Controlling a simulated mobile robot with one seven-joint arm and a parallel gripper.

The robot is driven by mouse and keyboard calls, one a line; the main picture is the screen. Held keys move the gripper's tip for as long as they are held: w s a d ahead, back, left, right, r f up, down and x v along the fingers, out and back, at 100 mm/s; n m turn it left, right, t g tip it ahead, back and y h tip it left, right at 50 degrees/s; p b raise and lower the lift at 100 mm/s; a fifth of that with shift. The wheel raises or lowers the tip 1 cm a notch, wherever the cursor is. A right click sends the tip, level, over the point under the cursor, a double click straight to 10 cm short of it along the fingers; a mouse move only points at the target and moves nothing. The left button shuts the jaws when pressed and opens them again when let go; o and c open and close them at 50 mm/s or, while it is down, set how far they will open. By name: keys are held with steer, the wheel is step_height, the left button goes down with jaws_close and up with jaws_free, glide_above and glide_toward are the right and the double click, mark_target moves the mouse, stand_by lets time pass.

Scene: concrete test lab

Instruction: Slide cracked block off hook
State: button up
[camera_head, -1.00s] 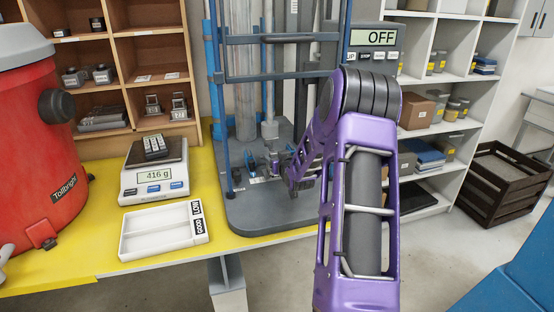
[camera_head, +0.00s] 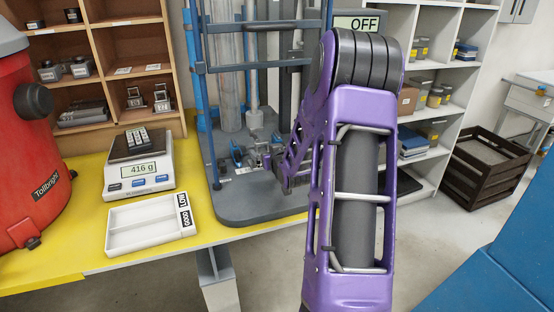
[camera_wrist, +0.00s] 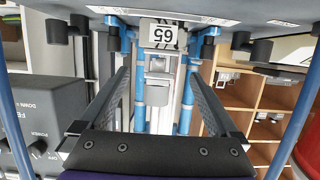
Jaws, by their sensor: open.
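A pale block face marked with digits that look like 65 (camera_wrist: 162,35) shows in the wrist view, beyond the fingertips and roughly between their lines. I cannot make out a crack or the hook. The block cannot be told apart there.
A white tray (camera_head: 150,225) labelled GOOD and LOW lies on the yellow table (camera_head: 85,255). A red drum (camera_head: 35,150) stands left. Rig posts closely surround my gripper.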

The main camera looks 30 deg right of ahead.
steer(key=v, duration=1.1)
